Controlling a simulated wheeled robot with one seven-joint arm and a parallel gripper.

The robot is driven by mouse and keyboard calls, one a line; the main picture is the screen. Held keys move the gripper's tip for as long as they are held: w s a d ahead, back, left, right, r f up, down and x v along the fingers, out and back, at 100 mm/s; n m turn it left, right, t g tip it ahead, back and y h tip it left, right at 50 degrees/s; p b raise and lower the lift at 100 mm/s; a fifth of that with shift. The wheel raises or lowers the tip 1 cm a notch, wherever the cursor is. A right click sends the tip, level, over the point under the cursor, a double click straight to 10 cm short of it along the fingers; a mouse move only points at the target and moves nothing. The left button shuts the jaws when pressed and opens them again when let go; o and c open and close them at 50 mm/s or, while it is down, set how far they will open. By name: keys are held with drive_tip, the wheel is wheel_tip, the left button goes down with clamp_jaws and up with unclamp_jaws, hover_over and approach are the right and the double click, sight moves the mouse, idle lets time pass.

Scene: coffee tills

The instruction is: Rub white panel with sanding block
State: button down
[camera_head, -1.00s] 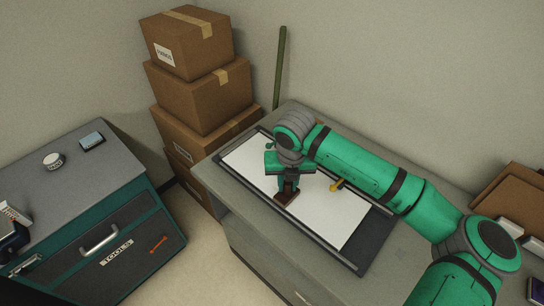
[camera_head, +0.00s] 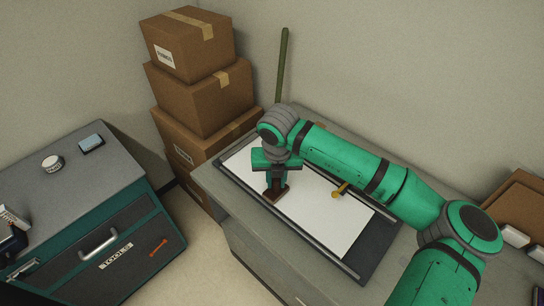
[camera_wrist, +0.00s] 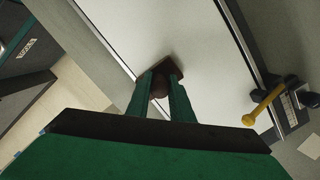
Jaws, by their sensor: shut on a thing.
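The white panel (camera_head: 325,213) lies flat in a dark frame on the grey cabinet top. My gripper (camera_head: 275,186) is over its left part, near the front edge, shut on the reddish-brown sanding block (camera_head: 272,196). In the wrist view the two green fingers of my gripper (camera_wrist: 160,88) close on the block's knob, and the block (camera_wrist: 174,70) is down at the panel (camera_wrist: 190,35). It appears to rest on the surface. The block's underside is hidden.
A yellow-handled tool (camera_head: 340,190) lies at the panel's far edge, also in the wrist view (camera_wrist: 262,105). Stacked cardboard boxes (camera_head: 205,100) stand behind left. A tool cabinet (camera_head: 110,240) stands at left. A green pole (camera_head: 282,65) leans on the wall.

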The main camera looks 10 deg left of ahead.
drive_tip(key=shift+w+a, duration=0.45)
drive_tip(key=shift+a, duration=0.25)
wheel_tip(320, 180, up, 2)
drive_tip(key=shift+w+r, duration=0.1)
drive_tip(key=shift+r, duration=2.95)
drive_tip(key=shift+d, duration=0.1)
drive_tip(key=shift+s+f, duration=0.1)
drive_tip(key=shift+s, duration=0.1)
